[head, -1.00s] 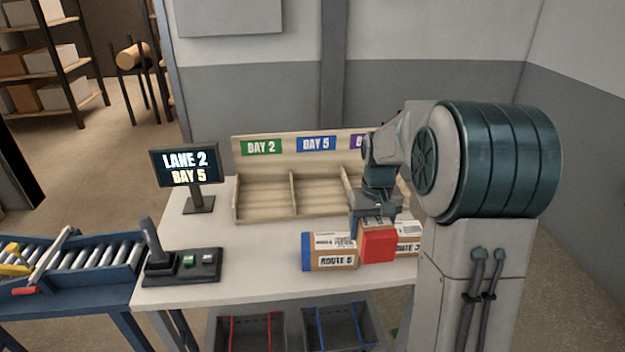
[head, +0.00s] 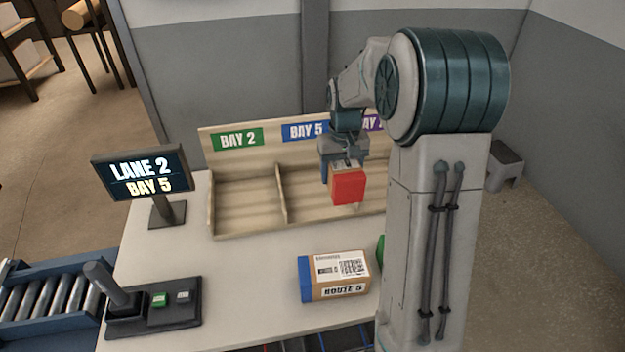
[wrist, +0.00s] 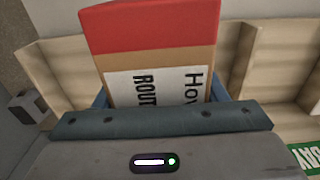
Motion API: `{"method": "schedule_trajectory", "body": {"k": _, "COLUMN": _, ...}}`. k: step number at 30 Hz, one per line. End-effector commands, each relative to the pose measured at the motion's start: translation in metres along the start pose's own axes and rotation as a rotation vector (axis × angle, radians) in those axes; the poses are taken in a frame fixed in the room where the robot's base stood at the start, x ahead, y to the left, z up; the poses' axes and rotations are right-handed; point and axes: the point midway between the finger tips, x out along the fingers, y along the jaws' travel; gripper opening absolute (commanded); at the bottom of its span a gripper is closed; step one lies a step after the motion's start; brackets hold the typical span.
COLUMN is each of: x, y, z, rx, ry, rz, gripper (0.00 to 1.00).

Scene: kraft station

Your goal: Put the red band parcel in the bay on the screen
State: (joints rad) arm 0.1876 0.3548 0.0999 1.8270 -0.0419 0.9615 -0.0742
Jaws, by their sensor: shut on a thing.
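The red band parcel (head: 348,187) is a brown box with a red end and a white label, held off the table. My gripper (head: 343,163) is shut on it. In the wrist view the parcel (wrist: 150,35) shows its red band and label. The screen (head: 141,173) reads LANE 2, BAY 5. The bay rack has a green BAY 2 sign (head: 238,139), a blue BAY 5 sign (head: 304,131) and a purple sign (head: 373,123), partly hidden. The parcel hangs in front of the rack, right of the BAY 5 sign; the divider behind it is hidden.
A blue-banded parcel (head: 335,276) lies on the table, with a green thing (head: 381,250) mostly hidden beside my arm. A control box (head: 155,305) with a lever and a roller conveyor (head: 40,300) are at the left. The table before BAY 2 is clear.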

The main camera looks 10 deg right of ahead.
Motion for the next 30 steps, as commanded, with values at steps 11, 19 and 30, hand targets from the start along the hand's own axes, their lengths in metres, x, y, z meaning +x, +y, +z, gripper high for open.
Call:
{"method": "schedule_trajectory", "body": {"k": 11, "x": 0.041, "y": -0.038, "z": -0.060, "rx": 0.001, "ry": -0.002, "rz": -0.001, "gripper": 0.32}}
{"method": "schedule_trajectory", "body": {"k": 19, "x": 0.056, "y": -0.049, "z": -0.077, "rx": 0.004, "ry": -0.001, "rz": 0.000, "gripper": 0.32}}
{"method": "schedule_trajectory", "body": {"k": 30, "x": 0.095, "y": -0.049, "z": -0.077, "rx": 0.004, "ry": 0.000, "rz": 0.000, "gripper": 0.32}}
